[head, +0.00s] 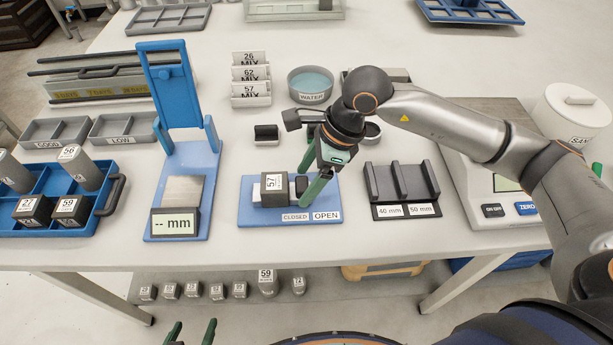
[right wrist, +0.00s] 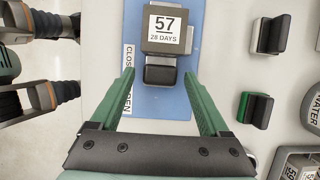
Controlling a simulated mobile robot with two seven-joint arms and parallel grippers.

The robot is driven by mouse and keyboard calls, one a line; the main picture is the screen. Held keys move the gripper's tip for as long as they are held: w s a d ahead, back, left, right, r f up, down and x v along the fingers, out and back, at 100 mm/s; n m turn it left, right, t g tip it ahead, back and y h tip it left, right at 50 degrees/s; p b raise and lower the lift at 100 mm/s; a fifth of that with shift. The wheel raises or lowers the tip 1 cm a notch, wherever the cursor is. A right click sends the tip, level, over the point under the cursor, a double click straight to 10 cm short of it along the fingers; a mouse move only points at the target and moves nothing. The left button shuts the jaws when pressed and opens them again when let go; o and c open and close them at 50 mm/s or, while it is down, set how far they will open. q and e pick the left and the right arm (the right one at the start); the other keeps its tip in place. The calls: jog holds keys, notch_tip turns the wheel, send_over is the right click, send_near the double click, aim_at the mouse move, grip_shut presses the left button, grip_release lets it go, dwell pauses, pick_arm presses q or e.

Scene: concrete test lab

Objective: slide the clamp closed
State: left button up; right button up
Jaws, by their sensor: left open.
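The clamp's blue base (head: 249,213) lies on the table with CLOSED and OPEN labels along its front edge. A dark grey cube marked 57 (head: 274,191) sits on it; the right wrist view reads 57, 28 DAYS (right wrist: 168,30). The clamp's black sliding block (right wrist: 160,73) is right of the cube in the head view, close against it; any gap is unclear. My right gripper (right wrist: 159,75) is open, its green fingertips on either side of the block, with visible gaps. My left gripper (head: 192,332) is open and empty at the bottom edge, away from the clamp.
A blue stand with an mm display (head: 174,222) is left of the clamp. A slotted gauge block (head: 401,182) and a scale (head: 510,213) are to the right. A water bowl (head: 311,84) and small dark blocks (head: 266,135) stand behind.

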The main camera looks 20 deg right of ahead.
jog(key=v, duration=1.2)
jog(key=shift+s+d+r+b, duration=0.1)
jog(key=shift+r+b, duration=0.15)
jog(key=shift+b, duration=0.05)
